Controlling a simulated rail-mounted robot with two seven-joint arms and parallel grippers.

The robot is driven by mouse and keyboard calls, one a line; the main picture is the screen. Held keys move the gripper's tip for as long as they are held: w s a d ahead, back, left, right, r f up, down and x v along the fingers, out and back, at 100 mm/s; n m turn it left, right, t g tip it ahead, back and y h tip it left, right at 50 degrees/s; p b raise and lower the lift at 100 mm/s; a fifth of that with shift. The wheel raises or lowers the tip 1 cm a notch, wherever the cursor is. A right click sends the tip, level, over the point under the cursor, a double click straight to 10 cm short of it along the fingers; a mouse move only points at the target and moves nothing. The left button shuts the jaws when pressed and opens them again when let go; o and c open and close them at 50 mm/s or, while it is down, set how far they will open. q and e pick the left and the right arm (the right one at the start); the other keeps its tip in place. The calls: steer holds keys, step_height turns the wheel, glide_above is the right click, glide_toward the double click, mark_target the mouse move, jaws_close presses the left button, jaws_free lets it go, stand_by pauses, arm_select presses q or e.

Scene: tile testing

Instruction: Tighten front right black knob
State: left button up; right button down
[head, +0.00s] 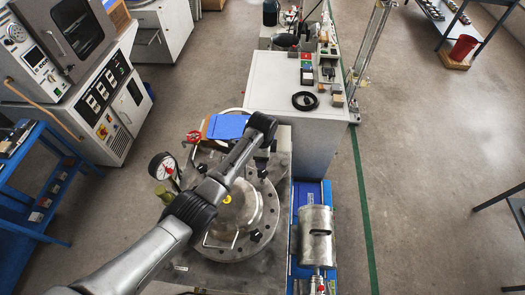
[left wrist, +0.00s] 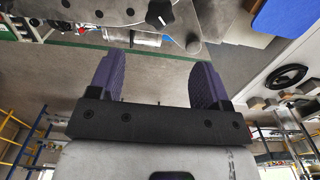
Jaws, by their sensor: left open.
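A metal vessel with a round bolted flange (head: 232,249) stands below my left arm in the head view. Black knobs sit on its rim: one at the front right (head: 256,236) and one at the back right (head: 262,174). My left gripper (head: 263,158) points down near the back right knob, and its fingertips are hard to see there. In the left wrist view, my left gripper (left wrist: 155,62) is open and empty between purple fingers. A black star knob (left wrist: 160,14) shows beyond the fingertips, apart from them; I cannot tell which knob it is. My right gripper is not in view.
A pressure gauge (head: 163,167) and a red valve wheel (head: 194,136) stand at the vessel's left. A blue sheet (head: 227,127) lies behind it. A metal cylinder (head: 317,237) lies in a blue tray at the right. A white cabinet (head: 280,85) stands behind.

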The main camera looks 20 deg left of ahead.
arm_select(q)
steer(key=shift+r, duration=0.8)
